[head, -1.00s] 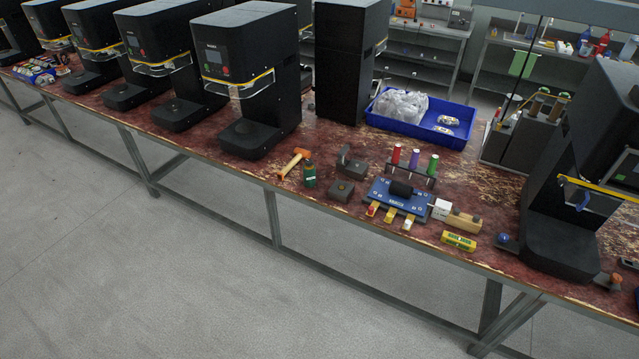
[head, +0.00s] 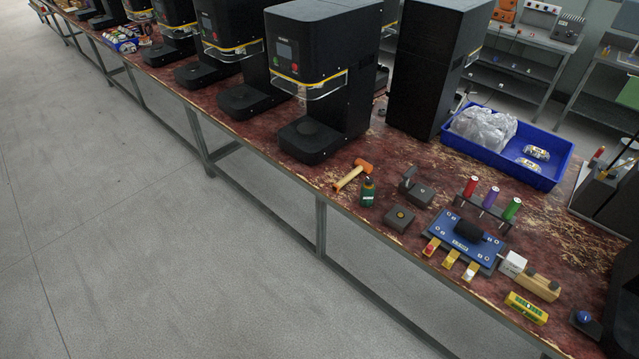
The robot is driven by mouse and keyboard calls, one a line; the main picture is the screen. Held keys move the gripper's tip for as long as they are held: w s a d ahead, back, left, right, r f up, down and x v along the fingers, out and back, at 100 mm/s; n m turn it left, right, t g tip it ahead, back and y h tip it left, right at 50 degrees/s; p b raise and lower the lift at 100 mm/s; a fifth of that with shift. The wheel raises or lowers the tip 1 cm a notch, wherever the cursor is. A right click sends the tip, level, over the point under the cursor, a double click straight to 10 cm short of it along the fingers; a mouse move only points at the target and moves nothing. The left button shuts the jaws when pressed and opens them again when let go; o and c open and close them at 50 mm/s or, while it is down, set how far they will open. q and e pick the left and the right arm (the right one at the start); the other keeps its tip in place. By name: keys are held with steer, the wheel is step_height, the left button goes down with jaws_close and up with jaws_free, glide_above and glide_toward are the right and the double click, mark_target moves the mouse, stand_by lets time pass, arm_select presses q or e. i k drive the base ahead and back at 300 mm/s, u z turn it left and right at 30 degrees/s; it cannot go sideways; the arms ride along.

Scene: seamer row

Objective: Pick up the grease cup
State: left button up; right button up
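No item on the bench is clearly marked as the grease cup, and I cannot tell for sure which it is. A small dark green bottle with a dark cap and pale label (head: 367,192) stands upright near the bench's front edge. To its right is a low grey block with a round brass-coloured centre (head: 400,217). Another grey block with a raised flap (head: 419,192) sits just behind it. A blue ball on a dark base (head: 585,318) is at the lower right. Neither of my grippers shows in the head view.
An orange hammer (head: 353,174) lies left of the bottle. A blue plate with a black roller (head: 464,241), a rack of coloured handles (head: 486,205) and a yellow box (head: 526,307) lie right. Black machines (head: 322,80) line the bench; a blue tray (head: 510,159) stands behind.

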mark_target(366, 194)
steer(key=u, duration=0.3)
steer(key=i, duration=1.4)
steer(key=z, duration=0.55)
